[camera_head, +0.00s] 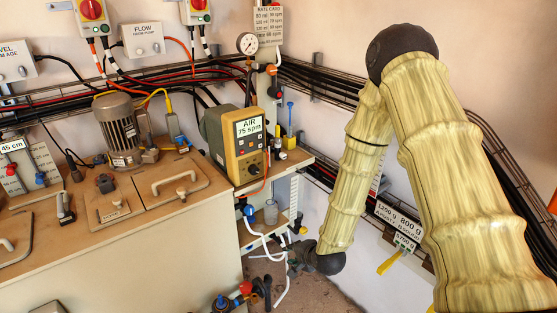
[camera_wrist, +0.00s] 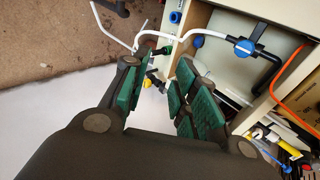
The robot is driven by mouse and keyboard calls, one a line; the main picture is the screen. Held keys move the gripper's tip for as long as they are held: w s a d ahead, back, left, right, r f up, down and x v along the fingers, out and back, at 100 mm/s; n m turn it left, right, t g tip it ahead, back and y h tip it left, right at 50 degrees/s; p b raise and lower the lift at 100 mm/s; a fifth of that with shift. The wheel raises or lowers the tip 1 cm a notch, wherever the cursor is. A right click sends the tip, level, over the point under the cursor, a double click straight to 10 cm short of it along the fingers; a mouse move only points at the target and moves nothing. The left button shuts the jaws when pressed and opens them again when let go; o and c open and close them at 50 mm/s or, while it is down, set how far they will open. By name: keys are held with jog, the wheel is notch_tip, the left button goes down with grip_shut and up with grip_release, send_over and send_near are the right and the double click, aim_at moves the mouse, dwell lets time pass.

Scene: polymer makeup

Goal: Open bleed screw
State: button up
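No part can be clearly picked out as the bleed screw. In the wrist view my gripper (camera_wrist: 160,88) is open, with green pads on dark fingers and a gap between them. A white hose (camera_wrist: 195,34) runs past the fingertips to a blue-handled valve (camera_wrist: 243,46) on the cabinet. In the head view my gripper (camera_head: 301,252) is small and dark, low beside the cabinet and white hoses, so contact cannot be judged there. The blue valve (camera_head: 248,210) is to its upper left.
The pump (camera_head: 238,140) labelled AIR 75 spm stands on the cabinet's shelf above. Another valve group with red and blue parts (camera_head: 240,294) is low at the front. An orange hose (camera_wrist: 287,76) and a cluttered shelf lie right in the wrist view. Brown floor (camera_wrist: 45,45) is open at left.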

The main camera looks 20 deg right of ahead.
jog(key=w+d+r+m+t+p, duration=0.1)
jog(key=w+r+m+t+p, duration=0.15)
jog(key=w+r, duration=0.45)
jog(key=w+d+r+m+t+p, duration=0.1)
jog(key=w+r+m, duration=0.25)
jog(key=r, duration=0.65)
jog(key=m+t+p, duration=0.2)
jog(key=m+p, duration=0.1)
send_near(280, 142)
jog(key=shift+y, duration=0.3)
jog(key=p+x, duration=0.2)
jog(key=x, duration=0.8)
jog(key=shift+w+d+f, duration=0.1)
jog(key=shift+w, duration=0.15)
grip_shut()
